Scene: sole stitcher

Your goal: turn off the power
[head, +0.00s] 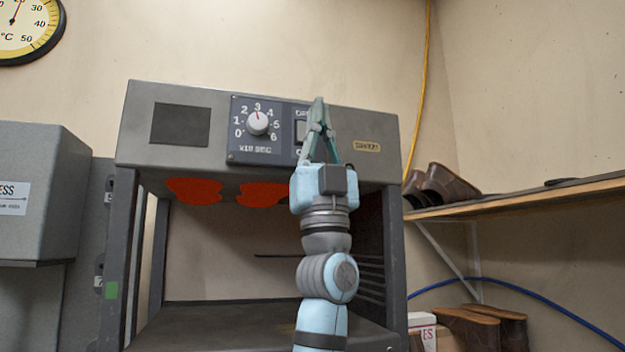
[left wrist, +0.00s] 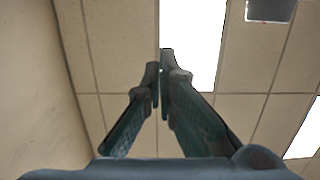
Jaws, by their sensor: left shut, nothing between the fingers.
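The power switch (head: 301,131) is on the dark control panel (head: 243,151) of the grey machine (head: 226,176), right of the dial. Its label is partly covered, with an "O" showing above and below. My left gripper (head: 318,103) points up in front of the panel, its fingertips near the machine's top edge and its fingers over the right part of the switch. I cannot tell whether it touches the switch. In the left wrist view the gripper (left wrist: 163,70) has its fingertips together with nothing between them. My right gripper is out of view.
A white dial (head: 257,122) numbered 0 to 6 sits left of the switch. Red sole-shaped pads (head: 194,191) hang under the machine's head. A wooden shelf (head: 530,196) with brown shoes (head: 440,186) is at the right. The left wrist view shows ceiling tiles and a light (left wrist: 190,45).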

